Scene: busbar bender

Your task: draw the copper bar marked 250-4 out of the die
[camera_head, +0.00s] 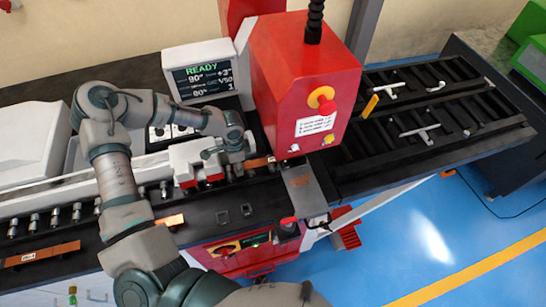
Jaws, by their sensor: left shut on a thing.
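A copper bar (259,162) shows as a short orange stretch between my left gripper and the red bender head (305,80). My left gripper (236,168) is shut on this bar, just left of the head. The gripper and wrist hide most of the bar, and I cannot read a mark on it. The die area under the head is mostly hidden by the red housing. My right gripper is not in view.
A labelled copper bar (40,254) lies at the lower left, its mark too small to read surely. Another copper piece (172,220) lies behind my forearm. A screen (207,75) reads READY. A dark slatted table (440,115) holds small fittings at right.

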